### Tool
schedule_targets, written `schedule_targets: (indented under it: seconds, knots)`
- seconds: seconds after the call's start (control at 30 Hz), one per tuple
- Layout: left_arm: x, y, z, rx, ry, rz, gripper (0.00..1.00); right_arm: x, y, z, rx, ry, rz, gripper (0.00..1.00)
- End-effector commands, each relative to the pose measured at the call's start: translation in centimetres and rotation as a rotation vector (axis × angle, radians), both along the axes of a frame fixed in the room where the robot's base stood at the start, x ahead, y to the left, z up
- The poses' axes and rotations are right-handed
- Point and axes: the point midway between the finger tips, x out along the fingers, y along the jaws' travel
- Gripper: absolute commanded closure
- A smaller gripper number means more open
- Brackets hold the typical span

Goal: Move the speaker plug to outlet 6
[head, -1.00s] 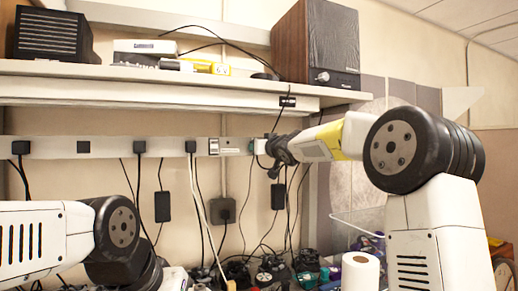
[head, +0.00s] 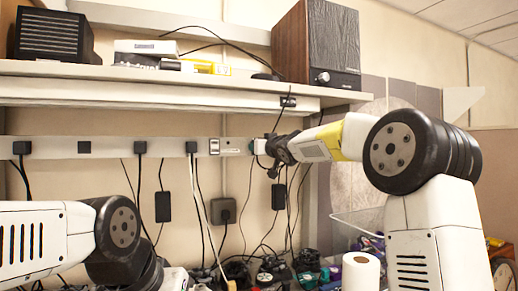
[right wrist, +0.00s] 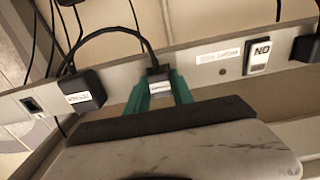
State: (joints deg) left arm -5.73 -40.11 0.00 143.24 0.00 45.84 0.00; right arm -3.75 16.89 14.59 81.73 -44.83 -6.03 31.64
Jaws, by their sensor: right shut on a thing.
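The power strip (head: 110,148) runs along the wall under the shelf. My right gripper (right wrist: 160,92) has teal fingers shut on a black plug (right wrist: 158,73) with a pale label too small to read. The plug is at the strip's face; I cannot tell whether it is seated in an outlet. Its black cable (right wrist: 110,32) loops left in the right wrist view. In the head view, the right gripper (head: 257,147) is at the strip's right part, and the wrist hides what lies behind it. My left gripper is out of frame; only its arm shows at lower left.
In the right wrist view, a labelled black plug (right wrist: 85,92) sits close beside the held one, with an empty outlet (right wrist: 33,104) beyond it. A switch (right wrist: 258,57) is on the other side. A wooden speaker (head: 336,42) stands on the shelf. Several cables hang below the strip.

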Motion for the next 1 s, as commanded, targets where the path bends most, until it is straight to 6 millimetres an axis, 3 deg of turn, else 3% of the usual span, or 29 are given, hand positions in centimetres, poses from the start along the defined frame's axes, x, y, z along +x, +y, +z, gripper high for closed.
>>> schedule_targets:
  seconds: [0.17,0.2,0.3,0.33,0.67,1.0]
  knots:
    - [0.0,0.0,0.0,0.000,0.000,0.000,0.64,0.1,0.0,0.0,0.001,0.000,-0.001,1.00]
    - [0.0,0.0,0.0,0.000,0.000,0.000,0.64,0.1,0.0,0.0,0.001,0.000,-0.001,0.68]
    - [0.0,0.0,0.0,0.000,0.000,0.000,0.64,0.1,0.0,0.0,0.001,0.000,-0.001,0.48]
    - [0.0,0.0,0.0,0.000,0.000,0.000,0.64,0.1,0.0,0.0,0.001,0.000,-0.001,0.46]
    - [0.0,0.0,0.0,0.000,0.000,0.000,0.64,-0.2,-0.1,-0.1,0.001,0.001,-0.001,0.46]
    - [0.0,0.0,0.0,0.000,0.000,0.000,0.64,-5.0,-2.2,0.0,-0.001,0.000,-0.002,0.46]
